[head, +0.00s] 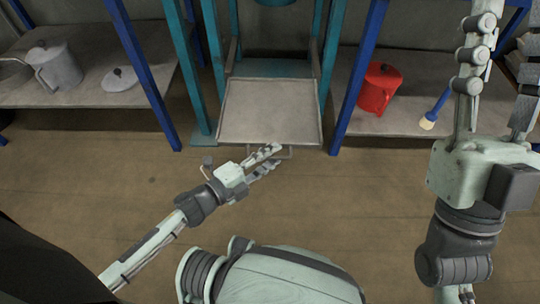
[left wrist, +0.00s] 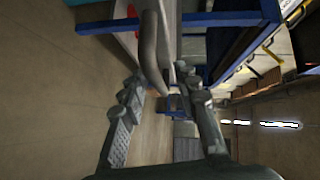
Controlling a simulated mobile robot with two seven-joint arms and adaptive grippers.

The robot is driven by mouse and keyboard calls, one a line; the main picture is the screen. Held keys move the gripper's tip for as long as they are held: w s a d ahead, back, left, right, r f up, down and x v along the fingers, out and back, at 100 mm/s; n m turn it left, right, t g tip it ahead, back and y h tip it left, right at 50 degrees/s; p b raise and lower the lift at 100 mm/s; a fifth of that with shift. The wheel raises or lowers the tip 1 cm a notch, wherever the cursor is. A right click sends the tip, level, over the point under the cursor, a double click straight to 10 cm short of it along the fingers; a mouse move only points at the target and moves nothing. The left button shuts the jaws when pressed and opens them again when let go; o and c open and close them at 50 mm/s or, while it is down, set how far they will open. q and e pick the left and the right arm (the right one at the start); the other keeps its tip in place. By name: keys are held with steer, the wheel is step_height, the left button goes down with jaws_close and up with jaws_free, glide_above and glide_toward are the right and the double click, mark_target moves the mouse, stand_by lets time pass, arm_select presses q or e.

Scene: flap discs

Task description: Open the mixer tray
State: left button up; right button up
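The mixer tray (head: 270,112) is a flat grey rectangular tray between the teal posts of the mixer frame in the head view. A thin handle (head: 288,153) shows at its front edge, partly hidden by my left gripper (head: 276,157). That gripper is open, with its fingers at the handle. In the left wrist view the open fingers of my left gripper (left wrist: 163,85) stand apart, and a grey curved bar, seemingly the handle (left wrist: 150,48), reaches between or just above them. Contact cannot be told. My right gripper (head: 498,70) is raised at the right, open and empty, fingers pointing up.
A shelf at the left holds a grey can (head: 57,68) and a pale lid (head: 120,80). A shelf at the right holds a red can (head: 379,88) and a blue-handled brush (head: 434,110). Blue posts flank the mixer. The wooden floor (head: 110,185) in front is clear.

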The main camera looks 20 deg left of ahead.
arm_select(q)
steer(key=v, duration=1.2)
stand_by(0.3)
